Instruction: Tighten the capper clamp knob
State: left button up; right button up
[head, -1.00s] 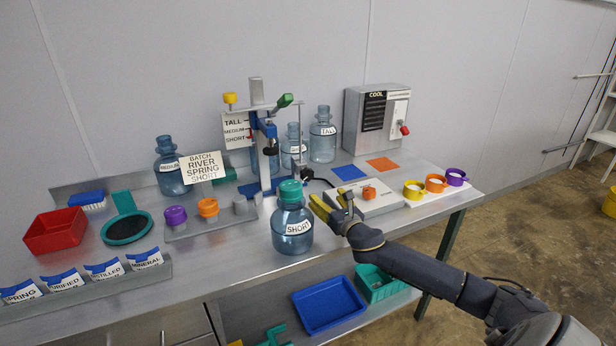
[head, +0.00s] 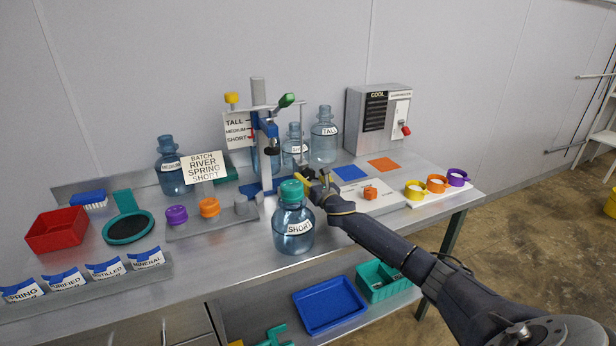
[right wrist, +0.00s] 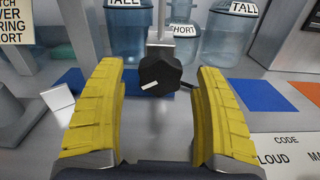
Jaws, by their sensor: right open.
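My right gripper (head: 307,175) is open in front of the capper. In the right wrist view its yellow fingers (right wrist: 160,95) stand either side of the knob, apart from it. In the head view I cannot make out the knob near the gripper. My left gripper is out of view.
A SHORT jug (head: 293,228) with a teal cap stands just in front of my right gripper. Several jugs stand behind the capper. Blue and orange patches are bare.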

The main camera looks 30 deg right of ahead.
jog(key=shift+w+d, duration=0.1)
jog(key=shift+w, duration=0.7)
jog(key=c, duration=1.3)
